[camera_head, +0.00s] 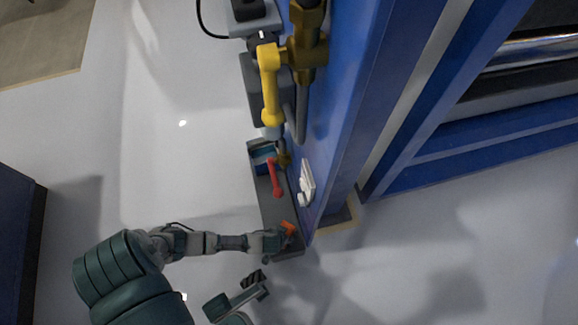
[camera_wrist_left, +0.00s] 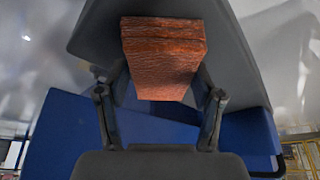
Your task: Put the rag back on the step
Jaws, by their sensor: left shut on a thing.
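The rag (camera_wrist_left: 163,58) is a folded, reddish-brown cloth block between the two fingers of my left gripper in the left wrist view. In the head view it is a small orange patch (camera_head: 288,228). My left gripper (camera_head: 282,238) is shut on it, at the near end of the long dark grey step (camera_head: 270,205) beside the blue machine. I cannot tell whether the rag touches the step. My right gripper (camera_head: 258,282) seems to show small and dark below the left one, apart from the step; its fingers are unclear.
A red-handled tool (camera_head: 274,178) lies on the step, with a blue item (camera_head: 263,153) at its far end. A white fitting (camera_head: 306,184) is on the blue machine wall (camera_head: 345,110). A yellow handle (camera_head: 269,85) and brass valve (camera_head: 306,52) stick out above. Floor to the left is clear.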

